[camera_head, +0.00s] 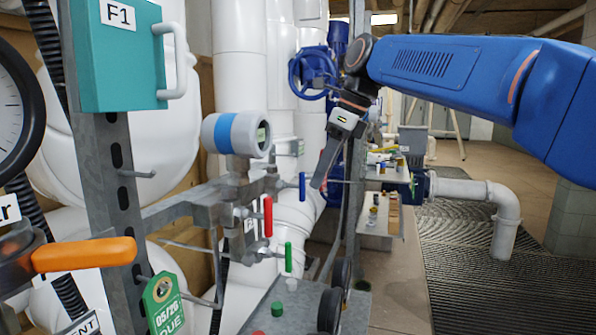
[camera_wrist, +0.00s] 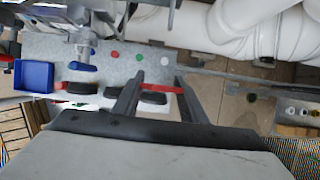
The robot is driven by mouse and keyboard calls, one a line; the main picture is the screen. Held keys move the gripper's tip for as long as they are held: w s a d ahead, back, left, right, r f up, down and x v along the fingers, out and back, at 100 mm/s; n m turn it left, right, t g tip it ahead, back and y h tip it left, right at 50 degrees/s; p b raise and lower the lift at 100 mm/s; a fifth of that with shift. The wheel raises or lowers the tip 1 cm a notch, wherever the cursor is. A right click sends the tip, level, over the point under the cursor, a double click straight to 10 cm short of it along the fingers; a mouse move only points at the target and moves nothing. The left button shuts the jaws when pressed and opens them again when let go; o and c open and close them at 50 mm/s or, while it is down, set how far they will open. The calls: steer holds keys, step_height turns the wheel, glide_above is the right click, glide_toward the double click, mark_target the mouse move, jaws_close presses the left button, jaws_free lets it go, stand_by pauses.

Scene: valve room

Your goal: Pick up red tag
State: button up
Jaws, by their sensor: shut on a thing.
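My gripper (camera_head: 318,185) hangs from the blue arm right of the small valve manifold, fingers pointing down. In the wrist view, my gripper (camera_wrist: 159,78) has its two dark fingers some way apart, with a thin red strip, seemingly the red tag (camera_wrist: 160,88), spanning the gap between them. My gripper is shut on it. The tag is seen nearly edge-on, so its face is hidden.
A grey metal shelf (camera_head: 301,314) with red and green buttons lies below. A blue bin (camera_wrist: 33,76) stands at its left in the wrist view. Red (camera_head: 267,217), green (camera_head: 288,257) and blue (camera_head: 302,186) levers are close by. A green dated tag (camera_head: 163,305) hangs lower left.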

steer(key=s+d, duration=0.3)
steer(key=d, duration=0.6)
steer(key=shift+s, duration=0.15)
stand_by(0.5)
